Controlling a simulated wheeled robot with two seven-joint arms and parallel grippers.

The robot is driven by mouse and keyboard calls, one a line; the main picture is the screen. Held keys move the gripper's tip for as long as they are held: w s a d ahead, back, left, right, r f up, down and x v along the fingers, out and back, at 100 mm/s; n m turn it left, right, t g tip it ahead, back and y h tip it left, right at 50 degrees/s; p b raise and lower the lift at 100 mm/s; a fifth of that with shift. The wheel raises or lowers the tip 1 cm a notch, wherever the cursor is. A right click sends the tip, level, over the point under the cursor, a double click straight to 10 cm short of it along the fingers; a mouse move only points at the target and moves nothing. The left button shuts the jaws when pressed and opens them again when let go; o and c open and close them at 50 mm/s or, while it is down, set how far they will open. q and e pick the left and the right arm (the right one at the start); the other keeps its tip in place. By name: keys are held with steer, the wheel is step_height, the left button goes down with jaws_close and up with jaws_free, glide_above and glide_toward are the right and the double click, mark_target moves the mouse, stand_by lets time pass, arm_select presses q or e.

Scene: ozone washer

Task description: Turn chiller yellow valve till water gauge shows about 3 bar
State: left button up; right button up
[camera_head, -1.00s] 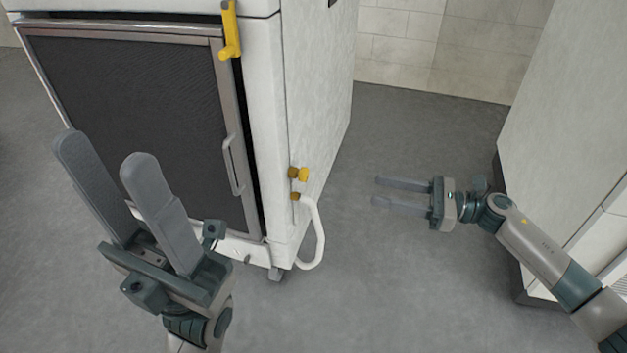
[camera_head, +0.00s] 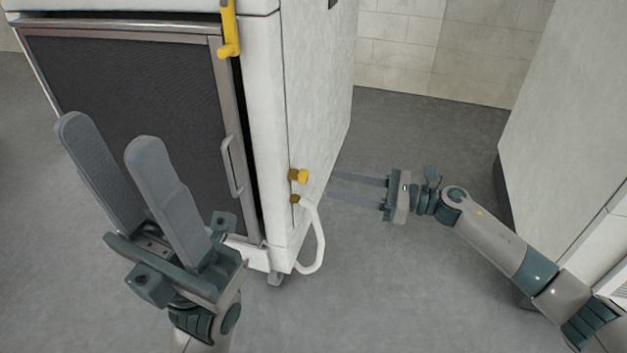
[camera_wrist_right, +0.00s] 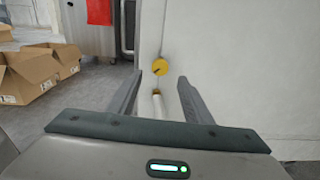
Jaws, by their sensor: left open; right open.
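The chiller (camera_head: 272,130) is a white cabinet with a dark mesh front. Its yellow valve (camera_head: 302,176) sits low on the side face, above a white hose. My left gripper (camera_head: 108,130) is open and empty before the mesh front. I cannot make out a water gauge.
A white hose (camera_head: 320,240) loops from a brass fitting under the valve. A yellow handle (camera_head: 229,35) is at the chiller's upper front edge. Another white cabinet (camera_head: 565,130) stands at right. Cardboard boxes (camera_wrist_right: 30,75) show in the wrist view.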

mark_target(307, 177)
steer(key=b+x, duration=0.1)
steer(key=x, duration=0.6)
steer(key=shift+a, duration=0.2)
steer(key=shift+c, duration=0.7)
steer(key=c, duration=0.9)
